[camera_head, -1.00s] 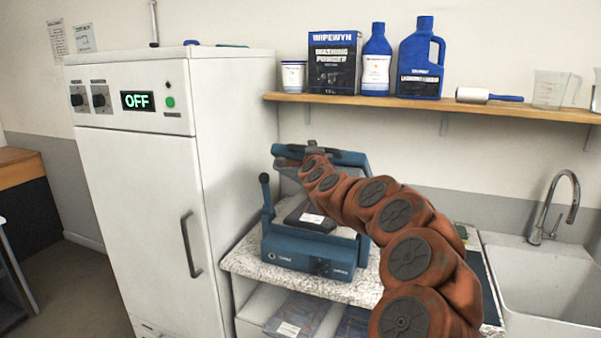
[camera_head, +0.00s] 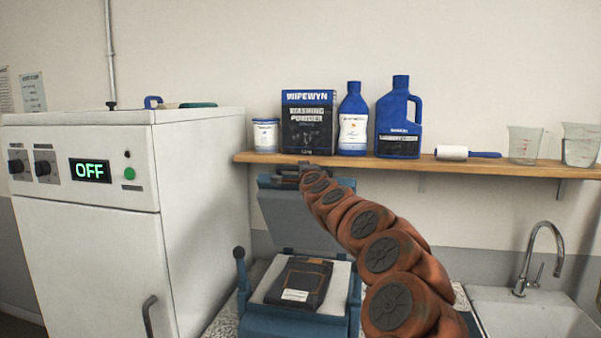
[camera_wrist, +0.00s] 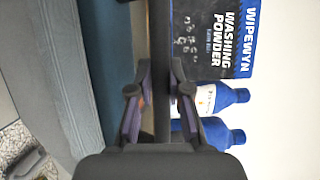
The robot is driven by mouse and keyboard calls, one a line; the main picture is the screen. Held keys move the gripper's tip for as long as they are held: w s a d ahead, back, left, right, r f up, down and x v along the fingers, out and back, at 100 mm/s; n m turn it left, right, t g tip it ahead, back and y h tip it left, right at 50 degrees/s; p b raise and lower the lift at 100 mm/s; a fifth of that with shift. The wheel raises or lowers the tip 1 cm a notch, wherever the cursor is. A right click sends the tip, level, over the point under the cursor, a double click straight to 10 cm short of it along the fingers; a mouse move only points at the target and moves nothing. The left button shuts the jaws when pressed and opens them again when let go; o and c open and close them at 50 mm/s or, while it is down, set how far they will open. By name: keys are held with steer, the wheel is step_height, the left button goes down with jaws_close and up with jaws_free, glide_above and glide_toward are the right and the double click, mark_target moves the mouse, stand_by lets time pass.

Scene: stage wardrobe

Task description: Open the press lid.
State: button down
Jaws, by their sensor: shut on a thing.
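The blue press (camera_head: 285,325) stands on the counter. Its lid (camera_head: 290,222) is raised and tilted back, with the grey underside facing forward. A dark folded item with a white label (camera_head: 305,280) lies on the press's pale pad (camera_head: 264,290). My gripper (camera_head: 310,172) is at the lid's top edge, its fingers small and partly hidden by my arm. In the wrist view, my gripper (camera_wrist: 159,98) is shut on a dark bar, the lid handle (camera_wrist: 161,50), with one finger on each side. The blue lid edge (camera_wrist: 110,70) is just left of it.
A wooden shelf (camera_head: 470,167) with a washing powder box (camera_head: 308,125), blue bottles (camera_head: 399,120) and jugs (camera_head: 525,145) is close behind the lid. A white cabinet (camera_head: 205,200) reading OFF stands left. A sink (camera_head: 535,318) is at right.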

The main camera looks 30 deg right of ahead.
steer(key=shift+s+d, duration=0.1)
steer(key=shift+d, duration=0.1)
steer(key=c, duration=1.2)
jaws_free()
steer(key=shift+f, duration=0.1)
steer(key=shift+o, duration=0.5)
steer(key=shift+a, duration=0.1)
steer(key=v, duration=1.2)
